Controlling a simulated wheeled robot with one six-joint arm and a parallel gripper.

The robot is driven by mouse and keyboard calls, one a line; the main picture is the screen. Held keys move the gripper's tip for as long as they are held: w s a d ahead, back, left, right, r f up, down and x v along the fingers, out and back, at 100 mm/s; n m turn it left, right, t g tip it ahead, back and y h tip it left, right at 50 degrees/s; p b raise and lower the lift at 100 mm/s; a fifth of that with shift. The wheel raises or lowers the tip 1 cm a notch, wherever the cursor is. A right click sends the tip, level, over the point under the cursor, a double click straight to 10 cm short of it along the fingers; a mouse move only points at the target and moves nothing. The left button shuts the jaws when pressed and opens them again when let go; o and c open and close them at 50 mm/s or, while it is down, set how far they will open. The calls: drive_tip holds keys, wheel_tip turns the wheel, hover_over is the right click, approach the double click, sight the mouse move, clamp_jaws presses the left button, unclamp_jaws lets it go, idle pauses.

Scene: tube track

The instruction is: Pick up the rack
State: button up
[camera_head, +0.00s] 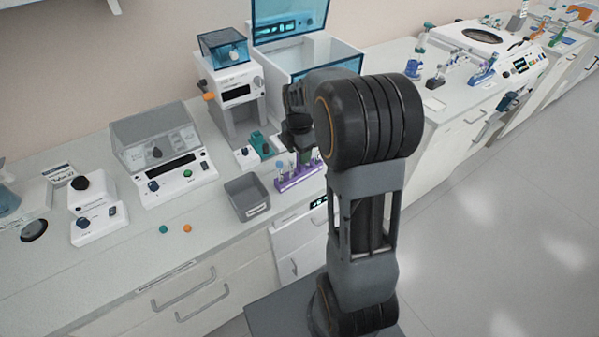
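A purple rack (299,182) with several small tubes stands near the front edge of the bench, just right of a grey bin. Its right end is partly hidden behind my arm. My gripper (303,150) is over the bench, by the back of the rack in the picture, and appears above it. Its fingers are dark and small here, and I cannot tell whether they are open or touch the tubes.
The grey bin (247,197) is left of the rack. A tall white device (235,90) and a blue-lidded box (292,50) stand behind. A white device with a clear cover (163,150) is further left. Two small caps (187,228) lie on open bench at the front left.

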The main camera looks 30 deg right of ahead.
drive_tip(key=c, duration=0.8)
drive_tip(key=shift+r, duration=0.1)
drive_tip(key=shift+w+r, duration=0.1)
drive_tip(key=shift+r, duration=0.45)
wheel_tip(320, 180, up, 2)
drive_tip(key=s+d+r+b, duration=0.1)
drive_tip(key=s+d+r, duration=0.1)
drive_tip(key=s+r, duration=0.1)
drive_tip(key=s+d+r+b, duration=0.1)
drive_tip(key=s+d+r, duration=0.1)
drive_tip(key=s, duration=0.3)
drive_tip(key=s+d+r+b, duration=0.1)
drive_tip(key=s+d+r, duration=0.2)
drive_tip(key=s+r, duration=0.1)
drive_tip(key=shift+s+r, duration=0.2)
drive_tip(key=shift+r, duration=0.2)
drive_tip(key=shift+a, duration=0.1)
